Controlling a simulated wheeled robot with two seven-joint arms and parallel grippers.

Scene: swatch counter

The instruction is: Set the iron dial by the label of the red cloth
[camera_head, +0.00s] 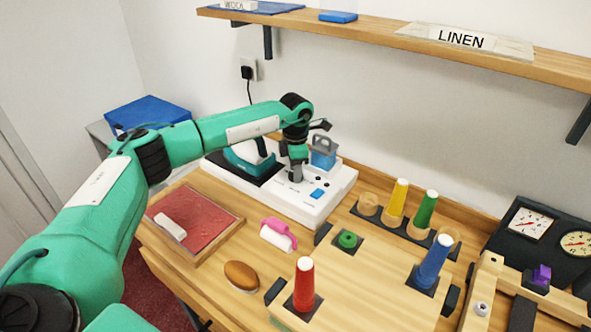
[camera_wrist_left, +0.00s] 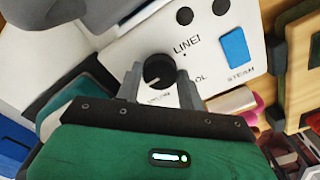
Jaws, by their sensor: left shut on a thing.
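The iron dial (camera_wrist_left: 157,70) is a black knob with a pale mark, on a white panel. In the left wrist view, printed words surround it; one reads like LINEN, others are partly hidden. My left gripper (camera_head: 296,174) comes down onto the white iron station (camera_head: 312,211); its fingers (camera_wrist_left: 158,82) are shut on the dial. The teal iron (camera_head: 246,160) rests on the station's dark plate. The red cloth (camera_head: 207,208) lies in a wooden tray at left, with a small white piece (camera_head: 171,228) on it; I cannot read any writing there. My right gripper is out of view.
A pink-handled roller (camera_head: 278,234) and brown oval brush (camera_head: 240,275) lie in front of the station. Red (camera_head: 304,284), yellow (camera_head: 397,203), green (camera_head: 423,213) and blue (camera_head: 432,262) cones stand to the right. The shelf (camera_head: 400,48) above bears WOOL and LINEN labels.

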